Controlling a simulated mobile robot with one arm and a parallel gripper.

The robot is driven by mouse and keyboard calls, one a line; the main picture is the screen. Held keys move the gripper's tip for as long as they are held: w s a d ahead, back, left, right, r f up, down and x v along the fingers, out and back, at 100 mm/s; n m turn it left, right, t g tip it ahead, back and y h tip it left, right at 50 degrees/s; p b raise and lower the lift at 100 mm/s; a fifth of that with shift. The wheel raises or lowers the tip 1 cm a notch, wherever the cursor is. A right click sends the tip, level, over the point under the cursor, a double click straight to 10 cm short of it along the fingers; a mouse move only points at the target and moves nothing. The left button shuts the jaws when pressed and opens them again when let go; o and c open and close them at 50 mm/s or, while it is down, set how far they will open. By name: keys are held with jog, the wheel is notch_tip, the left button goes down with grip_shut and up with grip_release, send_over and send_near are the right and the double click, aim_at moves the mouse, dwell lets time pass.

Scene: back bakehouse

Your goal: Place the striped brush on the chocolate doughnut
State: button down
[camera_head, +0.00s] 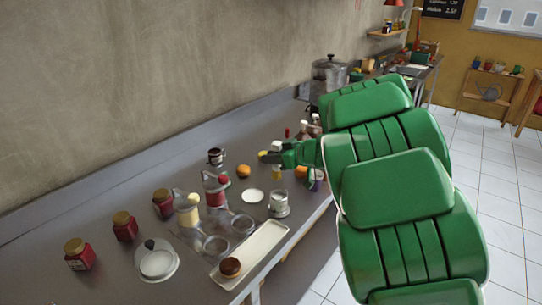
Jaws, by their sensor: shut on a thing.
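The chocolate doughnut (230,267) is a round dark brown piece on the near end of the long cream tray (262,247). My gripper (268,156) reaches in from the right over the far part of the counter, well beyond the doughnut. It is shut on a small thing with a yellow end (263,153). That thing is mostly hidden by the jaws and too small to show stripes, so I cannot tell for sure that it is the striped brush. Another yellow piece (277,173) shows just below the jaws; whether it belongs to the held thing is unclear.
An orange (244,171), a white disc (252,195) and a white-topped jar (278,204) stand near my gripper. A steel pot (329,78) stands at the back.

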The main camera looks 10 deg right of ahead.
jog(key=shift+s+r, duration=0.25)
jog(key=shift+s, duration=0.15)
